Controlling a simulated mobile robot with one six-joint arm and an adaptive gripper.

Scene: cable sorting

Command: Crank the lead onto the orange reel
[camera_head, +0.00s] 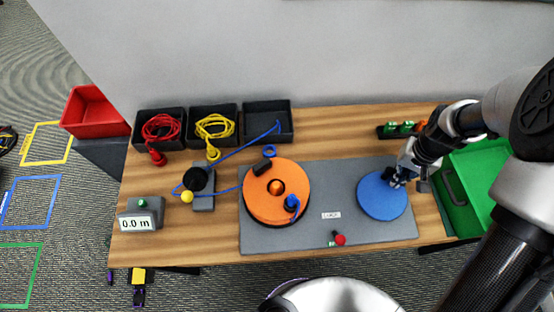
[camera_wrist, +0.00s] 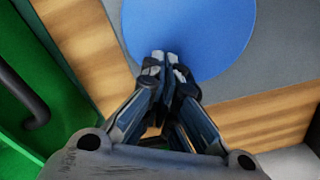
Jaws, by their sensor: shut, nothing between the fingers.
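The orange reel (camera_head: 262,205) lies on the left part of a grey base plate (camera_head: 320,179). A black block sits on its upper rim, and a blue knob (camera_head: 291,202) stands on its lower right. The blue lead (camera_head: 240,152) runs from the right black bin (camera_head: 267,136) to the black guide (camera_head: 196,180) and on toward the reel. My gripper (camera_head: 397,182) is shut and empty over the blue disc (camera_head: 380,200), right of the reel. In the wrist view my gripper (camera_wrist: 164,66) has its fingertips together over the lower edge of the blue disc (camera_wrist: 190,25).
The meter (camera_head: 140,218) reads 0.0 m at the front left. Bins with a red lead (camera_head: 160,127) and a yellow lead (camera_head: 214,126) stand at the back left. A red-knobbed lever (camera_head: 340,239) is at the plate's front. A green crate (camera_head: 470,185) is at the right.

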